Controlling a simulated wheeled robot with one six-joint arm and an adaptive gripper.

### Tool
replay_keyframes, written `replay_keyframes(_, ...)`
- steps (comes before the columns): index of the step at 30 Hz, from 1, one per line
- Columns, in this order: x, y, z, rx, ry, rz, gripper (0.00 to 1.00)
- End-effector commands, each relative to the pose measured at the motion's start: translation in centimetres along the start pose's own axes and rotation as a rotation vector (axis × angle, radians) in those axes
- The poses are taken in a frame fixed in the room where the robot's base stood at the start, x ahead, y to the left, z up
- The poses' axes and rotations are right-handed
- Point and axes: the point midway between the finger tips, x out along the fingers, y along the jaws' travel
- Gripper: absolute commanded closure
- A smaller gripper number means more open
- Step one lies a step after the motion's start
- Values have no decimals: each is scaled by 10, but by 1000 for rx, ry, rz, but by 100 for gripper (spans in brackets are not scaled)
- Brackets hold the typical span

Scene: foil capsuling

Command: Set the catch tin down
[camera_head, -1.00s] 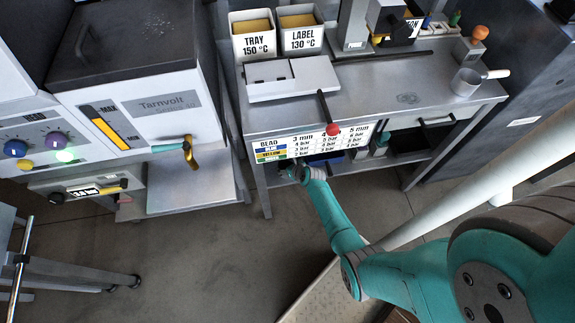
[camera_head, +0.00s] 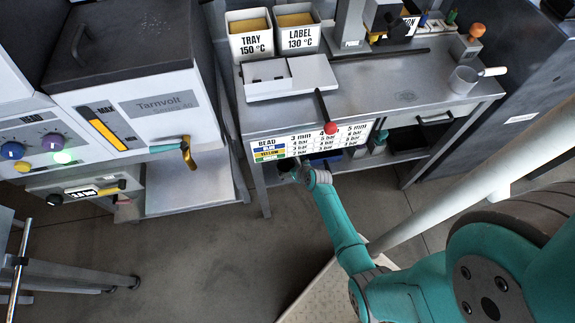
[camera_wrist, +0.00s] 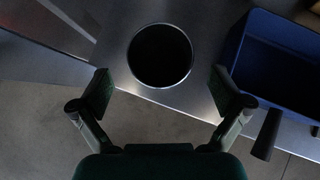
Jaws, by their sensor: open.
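The catch tin (camera_wrist: 160,56) shows in the wrist view as a round, dark opening with a thin bright metal rim. It stands upright on a grey metal shelf (camera_wrist: 112,48), near the shelf's front edge. My gripper (camera_wrist: 163,94) is open, with one finger on each side and slightly short of the tin. Gaps show between both fingers and the rim.
A blue bin (camera_wrist: 240,55) stands close to the right of the tin on the shelf. Above is the bench top (camera_head: 400,100) with a red-knobbed lever (camera_head: 330,128) jutting over its front. The Tarnvolt machine (camera_head: 150,110) stands left. The floor before the bench is clear.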

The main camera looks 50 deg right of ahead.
Motion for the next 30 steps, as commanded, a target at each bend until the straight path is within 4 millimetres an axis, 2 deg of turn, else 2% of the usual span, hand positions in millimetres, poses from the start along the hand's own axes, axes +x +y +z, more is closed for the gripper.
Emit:
replay_keyframes(6,-20,0,0,0,-1,0,0)
replay_keyframes(14,-25,0,0,-2,-1,0,0)
replay_keyframes(19,-38,14,-14,-119,-8,-6,0)
replay_keyframes(23,-69,38,-34,-368,-31,-22,0)
replay_keyframes(30,-155,82,-68,-977,-94,-83,0)
